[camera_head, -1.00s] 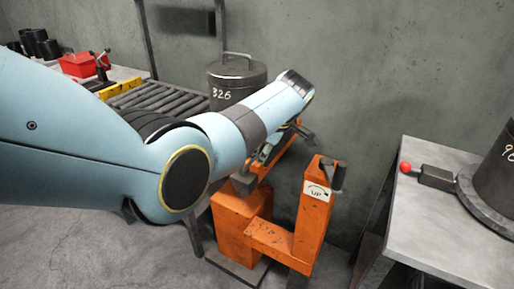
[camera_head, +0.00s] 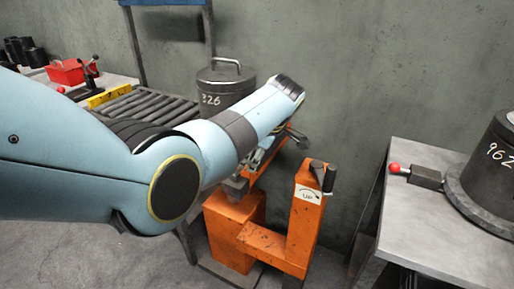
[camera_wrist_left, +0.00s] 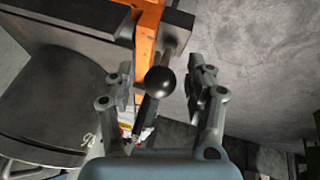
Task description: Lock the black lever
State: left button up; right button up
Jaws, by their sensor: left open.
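A black lever with a round ball knob (camera_wrist_left: 160,82) shows in the left wrist view, in front of an orange upright. My left gripper (camera_wrist_left: 160,88) is open, with one finger on each side of the knob. Gaps show between the knob and both fingers, so it does not look gripped. In the head view my left gripper (camera_head: 258,160) is mostly hidden behind my own forearm, close to the orange stand (camera_head: 229,228). The ball knob cannot be made out there. My right gripper is in neither view.
An orange post (camera_head: 305,225) with an "UP" label and a dark handle (camera_head: 329,179) stands right of my gripper. A roller table with cylinder 326 (camera_head: 222,88) is behind. A metal table (camera_head: 420,225) at right carries a red-knobbed lever (camera_head: 426,177) and cylinder 962 (camera_head: 490,170).

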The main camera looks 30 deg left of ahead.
pick_arm(q)
jog(key=v, duration=1.1)
jog(key=shift+d+r, duration=0.25)
jog(key=shift+r, duration=0.1)
jog(key=s+a+f+m+g+b, duration=0.2)
jog(key=s+f+b, duration=0.1)
jog(key=s+f, duration=0.85)
jog(key=s+a+f+m+g+b, duration=0.1)
jog(key=s+a+f+b, duration=0.1)
jog(key=s+f, duration=0.95)
jog(key=s+a+f+m+g+b, duration=0.25)
jog(key=s+f, duration=0.35)
jog(key=f, duration=1.1)
jog(key=s+a+f+m+t+h+b, duration=0.1)
jog(key=s+f+m+t+h+b, duration=0.1)
jog(key=s+f+m, duration=0.5)
jog(key=s+f+m+t+h+b, duration=0.2)
jog(key=s+f+m, duration=0.5)
jog(key=s+f, duration=0.6)
jog(key=s+b, duration=0.1)
jog(key=s, duration=0.6)
jog(key=shift+a+f+m, duration=0.35)
jog(key=shift+a, duration=0.05)
